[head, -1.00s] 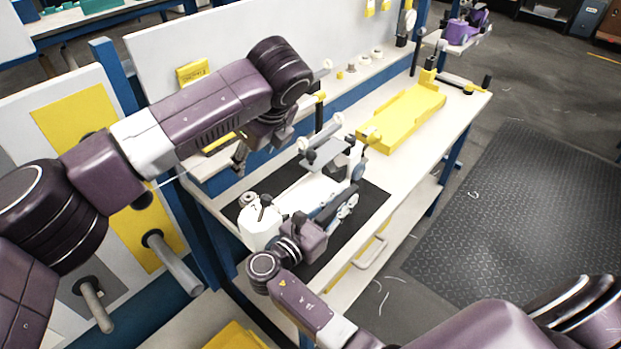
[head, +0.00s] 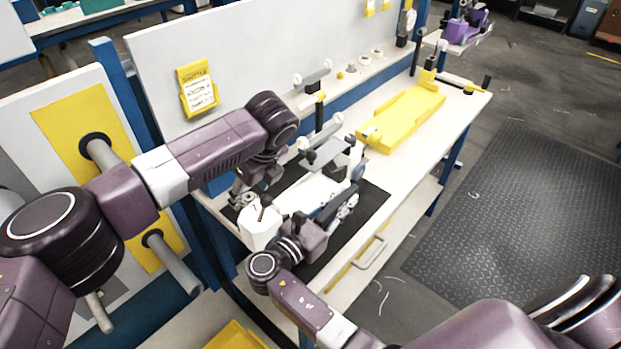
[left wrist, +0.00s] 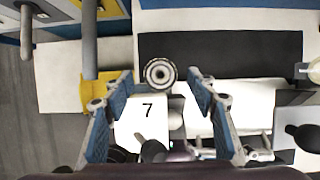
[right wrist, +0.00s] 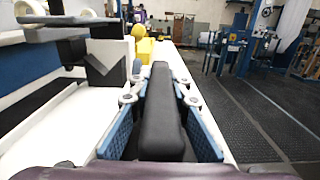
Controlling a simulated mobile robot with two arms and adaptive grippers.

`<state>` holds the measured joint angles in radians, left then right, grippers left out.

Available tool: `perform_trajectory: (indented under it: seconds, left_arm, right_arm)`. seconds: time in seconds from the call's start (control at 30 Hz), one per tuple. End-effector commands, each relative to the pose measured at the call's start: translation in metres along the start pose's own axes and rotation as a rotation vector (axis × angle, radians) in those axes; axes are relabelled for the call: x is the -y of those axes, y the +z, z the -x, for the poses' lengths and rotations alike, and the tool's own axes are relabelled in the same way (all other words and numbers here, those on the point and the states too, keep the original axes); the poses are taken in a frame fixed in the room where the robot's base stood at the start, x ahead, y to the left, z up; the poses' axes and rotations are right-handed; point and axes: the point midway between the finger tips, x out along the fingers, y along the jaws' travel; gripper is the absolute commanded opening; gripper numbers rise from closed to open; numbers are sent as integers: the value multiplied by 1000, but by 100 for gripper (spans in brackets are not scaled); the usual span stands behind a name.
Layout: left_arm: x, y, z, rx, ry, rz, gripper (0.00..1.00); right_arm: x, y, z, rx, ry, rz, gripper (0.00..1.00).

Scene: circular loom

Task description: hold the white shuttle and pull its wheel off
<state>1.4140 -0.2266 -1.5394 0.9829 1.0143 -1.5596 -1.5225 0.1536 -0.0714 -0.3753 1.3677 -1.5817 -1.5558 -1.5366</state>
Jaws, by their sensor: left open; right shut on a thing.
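The white shuttle (head: 262,228) lies on the black mat (head: 372,206) on the workbench. In the left wrist view its white body (left wrist: 141,118) bears a 7. Its round metallic wheel (left wrist: 160,73) shows at the top of the body in that view. My left gripper (head: 242,192) is over this end of the shuttle. In the left wrist view my left gripper (left wrist: 158,84) is open, with the wheel between and slightly beyond its fingertips. My right gripper (head: 335,208) is at the shuttle's near side. It is shut on a black bar (right wrist: 163,112), which looks part of the shuttle.
A grey plate on a stand (head: 325,152) rises behind the shuttle. A yellow tray (head: 405,115) lies farther along the bench. A yellow label holder (head: 198,88) hangs on the back panel. The bench's front edge is close to my right gripper.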

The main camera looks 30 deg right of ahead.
Motion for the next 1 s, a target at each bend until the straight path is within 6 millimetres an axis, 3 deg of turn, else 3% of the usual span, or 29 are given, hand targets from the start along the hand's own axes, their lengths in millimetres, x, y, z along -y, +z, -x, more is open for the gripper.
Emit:
perform_trajectory:
  seconds: [0.2, 0.57, 1.0]
  left_arm:
    - [0, -1, -18, -1, 0, 0, 52]
    - [0, 0, -21, 0, -1, -1, 52]
    - [0, 0, -21, 0, -1, 0, 5]
  right_arm:
    - [1, -3, 0, -5, -2, 4, 0]
    - [1, -3, 0, -5, -1, 3, 0]
    - [1, -2, 0, -4, -1, 3, 0]
